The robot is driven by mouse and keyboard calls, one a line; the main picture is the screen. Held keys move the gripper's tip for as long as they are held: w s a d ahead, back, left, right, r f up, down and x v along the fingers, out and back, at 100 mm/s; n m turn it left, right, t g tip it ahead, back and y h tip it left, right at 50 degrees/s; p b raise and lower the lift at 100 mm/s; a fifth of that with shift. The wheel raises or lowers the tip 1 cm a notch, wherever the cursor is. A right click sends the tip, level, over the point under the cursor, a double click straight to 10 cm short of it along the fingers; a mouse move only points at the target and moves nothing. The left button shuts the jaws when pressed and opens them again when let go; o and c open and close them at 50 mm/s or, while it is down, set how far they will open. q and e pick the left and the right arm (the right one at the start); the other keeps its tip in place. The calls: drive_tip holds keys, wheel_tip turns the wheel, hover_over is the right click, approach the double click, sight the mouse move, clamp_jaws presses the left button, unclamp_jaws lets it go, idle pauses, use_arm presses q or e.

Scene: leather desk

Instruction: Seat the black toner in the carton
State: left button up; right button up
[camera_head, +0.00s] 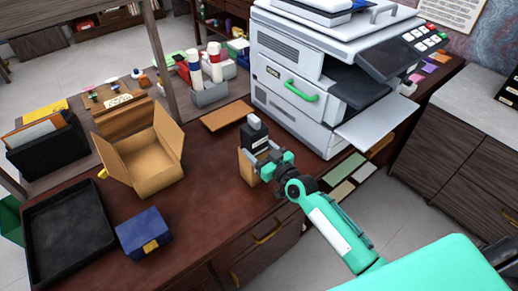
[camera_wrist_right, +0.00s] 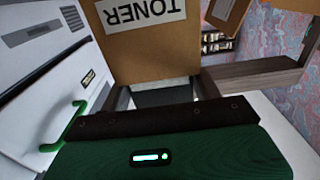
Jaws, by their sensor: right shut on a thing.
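The black toner (camera_head: 254,136), with a grey top and a pale label, stands upright near the desk's middle, in front of the printer. A brown box-like part (camera_head: 246,167) shows under it; I cannot tell whether they are one piece. My right gripper (camera_head: 268,162) is shut on the toner from the right. In the right wrist view a brown face with an upside-down TONER label (camera_wrist_right: 143,12) shows close beyond the fingers. The open carton (camera_head: 158,178) stands on the desk to the left, flaps spread, apart from the toner. My left gripper is out of view.
The printer (camera_head: 290,105) stands close behind the toner. A brown mat (camera_head: 226,115) and a grey holder with bottles (camera_head: 209,95) lie behind. A blue box (camera_head: 144,232) and a black tray (camera_head: 70,265) are at front left. Desk between toner and carton is clear.

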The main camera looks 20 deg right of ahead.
drive_tip(key=shift+f, duration=0.25)
drive_tip(key=o, duration=1.4)
drive_tip(key=shift+s+d+f, duration=0.1)
drive_tip(key=shift+s+d, duration=0.05)
drive_tip(key=shift+s, duration=0.35)
drive_tip(key=b+v, duration=0.2)
drive_tip(key=v, duration=1)
drive_tip(key=shift+s+d+b, duration=0.15)
drive_tip(key=shift+s+b, duration=0.2)
drive_tip(key=shift+b, duration=0.05)
